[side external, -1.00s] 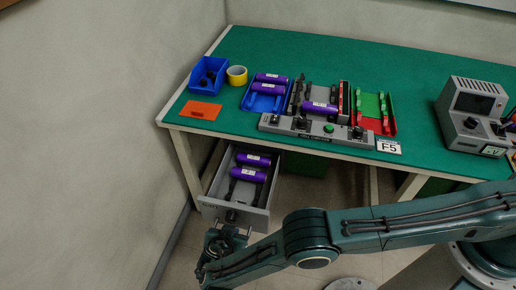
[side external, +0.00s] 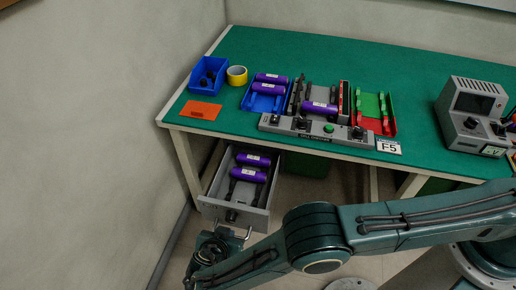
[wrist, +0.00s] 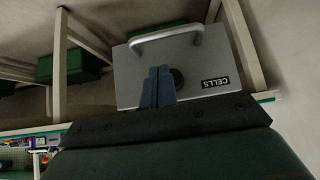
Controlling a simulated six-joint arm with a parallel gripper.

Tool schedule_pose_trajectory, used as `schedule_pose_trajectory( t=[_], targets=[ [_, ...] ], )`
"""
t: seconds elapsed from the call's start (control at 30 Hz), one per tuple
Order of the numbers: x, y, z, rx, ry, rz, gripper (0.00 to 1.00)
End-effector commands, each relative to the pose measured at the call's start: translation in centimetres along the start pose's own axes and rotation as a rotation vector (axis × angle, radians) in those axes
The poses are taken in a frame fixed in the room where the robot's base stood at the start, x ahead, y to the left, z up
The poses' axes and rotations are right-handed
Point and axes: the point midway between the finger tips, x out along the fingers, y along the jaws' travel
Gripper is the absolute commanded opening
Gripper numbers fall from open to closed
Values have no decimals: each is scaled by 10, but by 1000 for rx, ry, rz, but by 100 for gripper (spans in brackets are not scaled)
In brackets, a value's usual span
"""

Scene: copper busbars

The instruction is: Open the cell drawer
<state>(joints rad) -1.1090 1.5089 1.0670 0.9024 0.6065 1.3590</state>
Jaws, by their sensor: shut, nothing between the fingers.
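The cell drawer (side external: 259,210) stands pulled out beneath the left part of the bench, its inside showing from above. Two purple cells (side external: 250,174) lie in it on dark supports. In the wrist view the grey drawer front (wrist: 215,65) shows a "CELLS" label, a pale bar handle (wrist: 166,36) and a dark round knob. My gripper (wrist: 158,72) is shut and empty; its fingers overlap the drawer front in that view, below the handle. In the side view my gripper (side external: 222,234) is in front of the drawer, beside the handle, its fingertips hard to make out.
The green bench top (side external: 330,60) carries a blue bin (side external: 208,73), yellow tape (side external: 237,75), an orange card (side external: 201,110), a blue cell tray, a grey fixture and a red-green tray (side external: 374,113). A grey instrument (side external: 470,110) stands at right. The wall is close on the left.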

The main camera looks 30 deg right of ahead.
Motion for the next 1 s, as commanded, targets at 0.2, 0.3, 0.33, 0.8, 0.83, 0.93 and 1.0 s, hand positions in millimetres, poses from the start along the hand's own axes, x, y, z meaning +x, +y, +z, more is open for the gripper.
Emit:
schedule_pose_trajectory(
  t=[0.2,0.3,0.33,0.8,0.83,0.93,1.0],
  targets=[
    [-21,0,-19,0,0,-1,0],
    [-28,0,-25,0,0,-1,0],
    [-29,0,-27,0,0,-1,0],
    [-38,-1,-37,-1,-3,0,0],
    [-39,-1,-39,-2,-6,0,0],
    [-42,-3,-49,-5,-17,4,0],
    [-46,-5,-59,-12,-31,6,0]
  ],
)
